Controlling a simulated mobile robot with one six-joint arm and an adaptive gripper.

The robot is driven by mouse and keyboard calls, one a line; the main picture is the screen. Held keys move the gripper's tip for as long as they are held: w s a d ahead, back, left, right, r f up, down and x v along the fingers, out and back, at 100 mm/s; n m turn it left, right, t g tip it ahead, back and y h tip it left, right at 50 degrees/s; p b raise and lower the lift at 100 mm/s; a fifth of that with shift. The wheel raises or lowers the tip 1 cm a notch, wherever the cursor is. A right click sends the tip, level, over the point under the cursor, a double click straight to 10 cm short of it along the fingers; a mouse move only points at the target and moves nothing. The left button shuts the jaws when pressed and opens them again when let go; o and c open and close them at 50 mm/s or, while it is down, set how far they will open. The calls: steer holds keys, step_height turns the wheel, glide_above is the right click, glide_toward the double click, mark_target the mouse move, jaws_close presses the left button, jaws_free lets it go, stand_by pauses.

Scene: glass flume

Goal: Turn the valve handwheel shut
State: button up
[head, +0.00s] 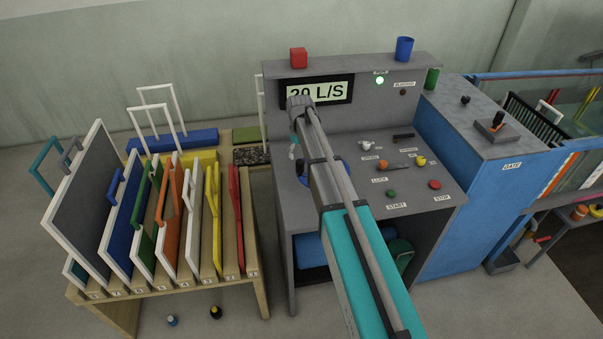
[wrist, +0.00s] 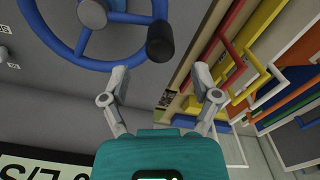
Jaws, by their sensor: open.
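The valve handwheel (wrist: 92,66) is a blue ring with spokes and a grey hub, at the top left of the wrist view, cut by the frame edge. A black knob (wrist: 160,42) stands out from its rim. In the head view, only a bit of the blue wheel (head: 303,181) shows beside my arm, on the console's left part. My gripper (wrist: 161,74) is open and empty. In the wrist picture the knob lies just beyond the gap between its fingertips; contact is not seen. In the head view my gripper (head: 294,148) is mostly hidden behind my arm.
The grey console (head: 432,165) carries buttons, switches and a 20 L/S display (head: 318,91). A red block (head: 298,58) and a blue cup (head: 404,49) stand on its top ledge. A wooden rack (head: 258,264) of coloured gates is close on the left. A blue cabinet (head: 480,200) stands right.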

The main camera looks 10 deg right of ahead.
mark_target(300, 168)
steer(key=shift+f+b, duration=3.55)
steer(key=shift+f, duration=0.3)
steer(key=shift+c, duration=0.3)
